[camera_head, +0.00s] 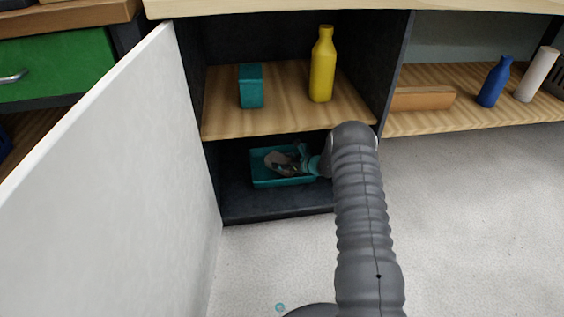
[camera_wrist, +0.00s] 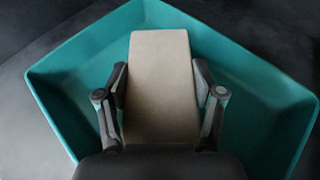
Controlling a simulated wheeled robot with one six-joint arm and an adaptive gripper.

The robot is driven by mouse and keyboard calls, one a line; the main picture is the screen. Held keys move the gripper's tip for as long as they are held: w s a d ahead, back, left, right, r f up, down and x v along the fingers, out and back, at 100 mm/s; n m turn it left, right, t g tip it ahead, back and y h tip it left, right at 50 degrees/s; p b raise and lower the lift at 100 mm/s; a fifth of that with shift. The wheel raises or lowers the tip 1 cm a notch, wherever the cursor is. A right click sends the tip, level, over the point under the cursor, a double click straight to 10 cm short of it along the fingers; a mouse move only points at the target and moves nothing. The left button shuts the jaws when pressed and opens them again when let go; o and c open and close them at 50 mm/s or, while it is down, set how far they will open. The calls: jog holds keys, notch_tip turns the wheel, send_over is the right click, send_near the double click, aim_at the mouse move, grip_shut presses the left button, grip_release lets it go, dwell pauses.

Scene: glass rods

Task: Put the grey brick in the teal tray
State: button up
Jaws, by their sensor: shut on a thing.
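The teal tray (camera_head: 262,180) sits on the dark floor of the cabinet's lower compartment in the head view. It fills much of the wrist view (camera_wrist: 70,88). The brick (camera_wrist: 162,75), grey-beige in the wrist view, is between the two fingers of my gripper (camera_wrist: 162,95). My gripper is shut on it, one finger on each side. The brick is over or inside the tray; I cannot tell whether it touches the tray floor. In the head view my gripper (camera_head: 292,163) is at the tray, and the brick (camera_head: 274,160) shows small and partly hidden beside it.
A wooden shelf (camera_head: 290,115) lies above the tray, bearing a teal box (camera_head: 251,86) and a yellow bottle (camera_head: 322,68). A white door (camera_head: 100,180) stands open on the left. A dark cabinet wall (camera_head: 393,75) bounds the right. The pale floor in front is clear.

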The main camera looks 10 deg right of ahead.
jog(key=o, duration=1.6)
jog(key=shift+r, duration=0.1)
jog(key=shift+s+d+r, duration=0.15)
jog(key=shift+d, duration=0.1)
jog(key=shift+p+v, duration=0.5)
jog(key=shift+v, duration=2.95)
